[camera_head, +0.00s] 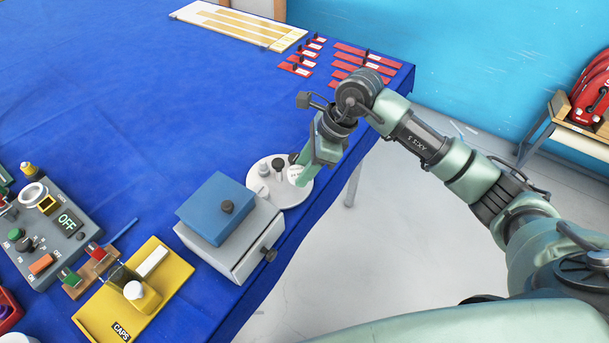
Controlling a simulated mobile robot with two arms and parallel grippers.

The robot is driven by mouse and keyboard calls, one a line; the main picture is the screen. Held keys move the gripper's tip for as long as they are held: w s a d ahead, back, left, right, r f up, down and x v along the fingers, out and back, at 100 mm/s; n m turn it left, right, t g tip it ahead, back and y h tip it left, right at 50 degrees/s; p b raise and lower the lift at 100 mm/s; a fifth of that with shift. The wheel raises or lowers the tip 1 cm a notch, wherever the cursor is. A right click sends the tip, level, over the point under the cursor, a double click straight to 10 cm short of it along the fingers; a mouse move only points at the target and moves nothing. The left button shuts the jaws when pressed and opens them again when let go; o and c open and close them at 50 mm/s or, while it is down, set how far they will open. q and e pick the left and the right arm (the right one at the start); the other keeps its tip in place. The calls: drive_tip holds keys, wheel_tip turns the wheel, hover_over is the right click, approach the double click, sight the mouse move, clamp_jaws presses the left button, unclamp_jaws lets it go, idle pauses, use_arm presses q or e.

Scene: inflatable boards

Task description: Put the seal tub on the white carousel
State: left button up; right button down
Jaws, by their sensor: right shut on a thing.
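The white carousel (287,198) is a round disc near the table's right edge, with a few small grey and dark pieces standing on it. My right gripper (302,176) reaches down over the right side of the carousel. It is shut on a small white tub (296,172) with faint marks on it, which I take to be the seal tub. The fingers partly hide the tub, and I cannot tell whether it touches the disc. My left gripper is not in view.
A white drawer box (248,256) with a blue lid (219,207) stands close beside the carousel. A yellow CAPS plate (170,287) and a grey control box (30,242) lie to the left. Red tags (362,68) lie at the back right. The middle of the blue table is clear.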

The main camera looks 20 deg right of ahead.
sight(298, 189)
wheel_tip(298, 189, down, 3)
drive_tip(key=shift+f+p, duration=0.2)
drive_tip(key=shift+p, duration=0.3)
drive_tip(key=shift+f, duration=0.4)
drive_tip(key=shift+f, duration=0.2)
drive_tip(key=c, duration=0.8)
unclamp_jaws()
drive_tip(key=shift+c, duration=0.2)
